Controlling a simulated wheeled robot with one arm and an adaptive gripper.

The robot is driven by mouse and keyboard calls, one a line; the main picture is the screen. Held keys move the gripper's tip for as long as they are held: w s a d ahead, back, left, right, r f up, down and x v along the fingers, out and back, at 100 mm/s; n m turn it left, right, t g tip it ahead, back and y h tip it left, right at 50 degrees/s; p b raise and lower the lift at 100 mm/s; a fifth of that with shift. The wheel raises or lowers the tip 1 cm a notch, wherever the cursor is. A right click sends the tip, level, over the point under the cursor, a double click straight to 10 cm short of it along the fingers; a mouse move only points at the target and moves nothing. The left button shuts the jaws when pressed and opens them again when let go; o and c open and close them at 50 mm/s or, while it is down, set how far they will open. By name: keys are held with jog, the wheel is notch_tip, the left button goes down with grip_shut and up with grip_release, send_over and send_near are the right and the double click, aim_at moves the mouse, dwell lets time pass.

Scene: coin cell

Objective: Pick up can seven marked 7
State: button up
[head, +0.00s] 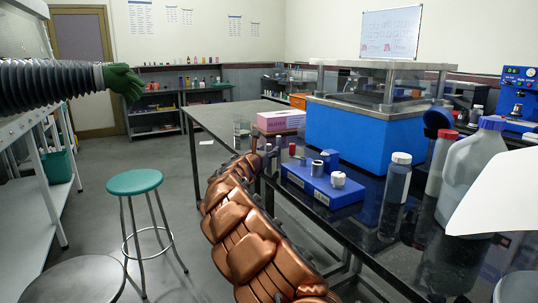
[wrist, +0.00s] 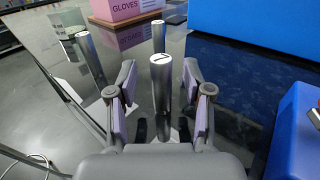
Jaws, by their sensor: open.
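A slim silver can (wrist: 161,88) with a dark mark like a 7 on its pale top stands upright on the dark glossy table in the wrist view. My gripper (wrist: 160,104) is open, with one finger on each side of this can. Gaps show between the can and both pads, so they look apart. The can's lower end is partly hidden by the gripper body. In the head view several slim cans stand at the table's near edge, too small to read, beside the end of my copper-coloured arm.
Other silver cans stand behind (wrist: 158,36) and to the left (wrist: 90,58). A pink gloves box (head: 280,121) lies beyond. A blue block (head: 322,184) holding small metal parts is to the right, with bottles (head: 396,190) further right. The table's left edge is close.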

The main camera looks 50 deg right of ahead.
jog(key=shift+w+d, duration=0.1)
jog(key=shift+d, duration=0.4)
grip_shut()
